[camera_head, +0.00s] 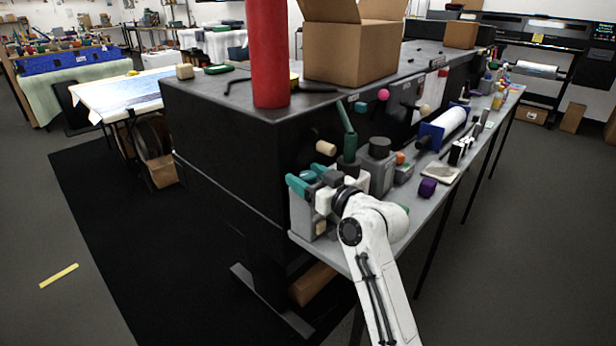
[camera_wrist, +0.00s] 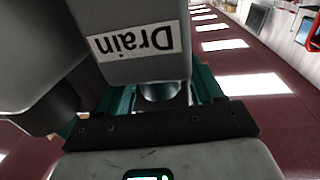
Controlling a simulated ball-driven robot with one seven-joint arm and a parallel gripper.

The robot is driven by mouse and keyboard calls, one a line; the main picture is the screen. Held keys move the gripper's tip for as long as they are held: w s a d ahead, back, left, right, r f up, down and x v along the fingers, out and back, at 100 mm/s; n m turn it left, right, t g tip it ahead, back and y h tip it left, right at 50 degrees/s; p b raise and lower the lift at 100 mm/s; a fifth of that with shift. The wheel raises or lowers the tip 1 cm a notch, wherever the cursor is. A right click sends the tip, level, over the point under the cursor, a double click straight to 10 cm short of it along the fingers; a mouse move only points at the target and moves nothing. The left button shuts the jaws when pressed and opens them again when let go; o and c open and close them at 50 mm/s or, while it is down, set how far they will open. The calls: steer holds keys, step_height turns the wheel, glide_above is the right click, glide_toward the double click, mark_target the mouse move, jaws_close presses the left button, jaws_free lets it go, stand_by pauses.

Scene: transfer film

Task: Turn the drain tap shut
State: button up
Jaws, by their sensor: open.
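A grey block with a white "Drain" label (camera_wrist: 133,40), upside down in the wrist view, fills the upper middle of that view close to the camera. A shiny rounded metal part (camera_wrist: 160,92) shows just below it, between the teal fingers of my gripper (camera_wrist: 163,100). The fingers are apart, one on each side, and their tips are hidden behind the block. In the head view my gripper (camera_head: 308,181) is at the near end of the grey bench. I cannot make out the tap handle or its angle there; the gripper and arm cover that spot.
A red cylinder (camera_head: 268,55) and an open cardboard box (camera_head: 354,45) stand on the black cabinet (camera_head: 225,130). Open floor (camera_head: 500,290) lies to the right.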

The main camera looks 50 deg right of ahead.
steer(key=shift+c, duration=0.5)
steer(key=c, duration=0.9)
steer(key=shift+o, duration=0.2)
steer(key=y+b, duration=0.1)
steer(key=n+y+b, duration=0.1)
steer(key=b, duration=0.1)
steer(key=shift+d+f, duration=0.15)
steer(key=shift+f, duration=0.15)
steer(key=n+y+b, duration=0.2)
steer(key=y+b, duration=0.1)
steer(key=shift+r+n+g+y+b, duration=0.25)
steer(key=shift+n+g+y+b, duration=0.15)
steer(key=shift+n+y+b, duration=0.55)
steer(key=shift+p, duration=0.3)
steer(key=o, duration=1)
steer(key=shift+c, duration=0.2)
